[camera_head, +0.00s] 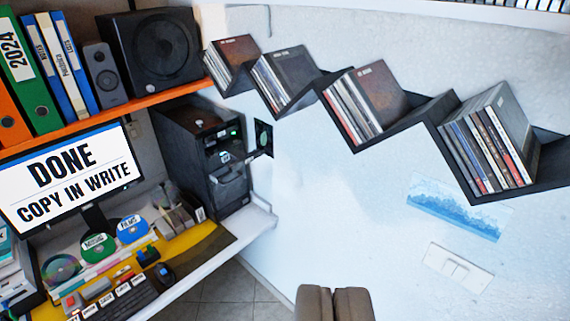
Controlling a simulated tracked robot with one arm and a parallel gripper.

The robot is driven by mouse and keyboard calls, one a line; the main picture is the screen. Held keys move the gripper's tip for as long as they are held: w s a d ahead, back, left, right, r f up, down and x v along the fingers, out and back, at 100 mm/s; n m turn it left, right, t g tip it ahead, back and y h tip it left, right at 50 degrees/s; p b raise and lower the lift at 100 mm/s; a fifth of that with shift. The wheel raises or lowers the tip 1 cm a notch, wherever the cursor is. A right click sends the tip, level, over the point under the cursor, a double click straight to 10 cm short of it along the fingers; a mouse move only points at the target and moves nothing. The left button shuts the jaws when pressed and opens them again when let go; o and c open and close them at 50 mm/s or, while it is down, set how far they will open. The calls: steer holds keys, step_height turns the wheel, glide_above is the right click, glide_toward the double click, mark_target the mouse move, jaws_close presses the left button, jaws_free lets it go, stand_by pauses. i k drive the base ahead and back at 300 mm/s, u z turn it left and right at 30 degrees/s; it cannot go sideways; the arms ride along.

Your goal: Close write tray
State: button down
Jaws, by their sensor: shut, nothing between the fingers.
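The black computer tower (178,140) stands on the white desk, left of centre, with its drive bays facing right. Which bay is the write drive I cannot tell at this size. A lower grey part (230,174) also juts from the front. The monitor (72,178) reads "DONE COPY IN WRITE". My gripper (335,291) is at the bottom centre, its two brown fingers together and empty. It is right of and below the tower in the picture, well apart from it.
An orange shelf (130,114) with binders and a speaker (155,48) is above the tower. Zigzag disc shelves (354,143) hang on the wall to the right. Coloured discs and a keyboard (125,299) are on the desk (262,222). Floor shows between desk and gripper.

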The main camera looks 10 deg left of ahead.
mark_target(242, 159)
steer(key=i, duration=1)
